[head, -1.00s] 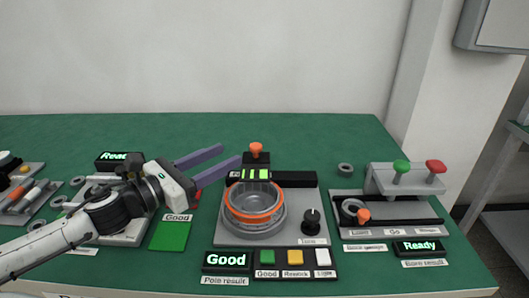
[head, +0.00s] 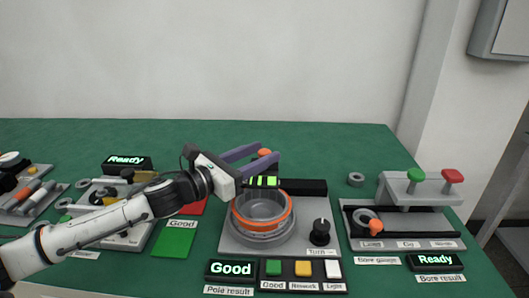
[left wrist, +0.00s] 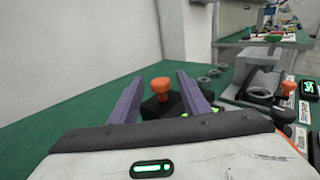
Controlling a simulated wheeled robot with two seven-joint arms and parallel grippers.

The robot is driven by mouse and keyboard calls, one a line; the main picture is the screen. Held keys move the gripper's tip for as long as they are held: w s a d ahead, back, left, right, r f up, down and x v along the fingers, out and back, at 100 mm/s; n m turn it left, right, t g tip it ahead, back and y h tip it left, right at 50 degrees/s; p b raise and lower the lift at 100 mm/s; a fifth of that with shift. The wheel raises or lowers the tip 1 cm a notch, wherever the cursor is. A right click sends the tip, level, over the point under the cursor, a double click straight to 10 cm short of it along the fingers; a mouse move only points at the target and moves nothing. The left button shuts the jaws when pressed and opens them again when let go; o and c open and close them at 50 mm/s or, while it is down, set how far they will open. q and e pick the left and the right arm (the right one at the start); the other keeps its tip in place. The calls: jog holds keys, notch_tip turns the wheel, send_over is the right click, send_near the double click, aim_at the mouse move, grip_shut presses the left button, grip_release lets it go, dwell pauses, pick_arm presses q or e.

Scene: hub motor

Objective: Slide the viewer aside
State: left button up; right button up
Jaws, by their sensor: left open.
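The viewer is a small black block with bright green bars (head: 262,182) on a dark rail, behind a clear round holder with an orange ring (head: 262,224). Its orange knob (head: 265,152) shows between my left gripper's purple fingers in the head view. The knob on its black base also shows in the left wrist view (left wrist: 162,84). My left gripper (head: 269,151) is open, one finger on each side of the knob; I cannot tell whether either finger touches it. The gripper body hides part of the block's left side. My right gripper is not in view.
The "Good" display (head: 231,269) and the green, yellow and white buttons (head: 303,268) stand in front. A dark dial (head: 319,231) is on the right. The bore gauge (head: 405,218) stands further right. A red pad (head: 193,207) and a green pad (head: 173,240) lie left.

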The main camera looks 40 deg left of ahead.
pick_arm(q)
jog(key=shift+x, duration=0.85)
jog(key=shift+d, duration=0.1)
grip_shut()
